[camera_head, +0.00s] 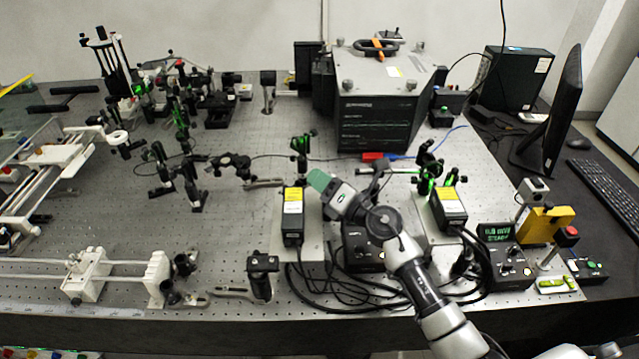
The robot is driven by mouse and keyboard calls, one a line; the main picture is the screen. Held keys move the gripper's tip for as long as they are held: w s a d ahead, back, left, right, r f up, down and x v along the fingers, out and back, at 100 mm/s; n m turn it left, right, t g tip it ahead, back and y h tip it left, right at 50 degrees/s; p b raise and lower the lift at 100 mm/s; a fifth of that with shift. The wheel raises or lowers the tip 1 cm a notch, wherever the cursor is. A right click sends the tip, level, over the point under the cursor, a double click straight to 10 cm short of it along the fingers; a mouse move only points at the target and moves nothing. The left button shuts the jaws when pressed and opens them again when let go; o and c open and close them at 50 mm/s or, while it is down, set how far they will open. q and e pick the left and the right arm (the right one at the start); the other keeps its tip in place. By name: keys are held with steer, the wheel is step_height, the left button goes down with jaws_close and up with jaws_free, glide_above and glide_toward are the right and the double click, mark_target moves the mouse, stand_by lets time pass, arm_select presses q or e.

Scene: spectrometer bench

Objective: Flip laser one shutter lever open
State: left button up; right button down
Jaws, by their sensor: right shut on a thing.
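A black laser box with a yellow label (292,213) stands on a light plate left of centre. A second one (449,208) stands further right. I cannot read which is laser one. My right arm comes in from the lower right, and its grey gripper with a green end (320,181) is just beyond the upper right corner of the left box. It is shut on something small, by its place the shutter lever. The fingertips and the lever are hidden, so I cannot tell the lever's position. My left gripper is not in view.
Black cables (335,292) loop between the two boxes. A black controller box (362,248) sits below my right wrist. Green-lit optic mounts (301,145) stand behind the left box. A large spectrometer (376,122) stands at the back. Bare bench (235,225) lies to the left.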

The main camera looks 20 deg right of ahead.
steer(key=c, duration=1.2)
jaws_free()
steer(key=b+v, duration=0.2)
steer(key=v, duration=0.8)
steer(key=shift+f, duration=0.2)
steer(key=shift+s+d, duration=0.25)
steer(key=shift+s, duration=0.15)
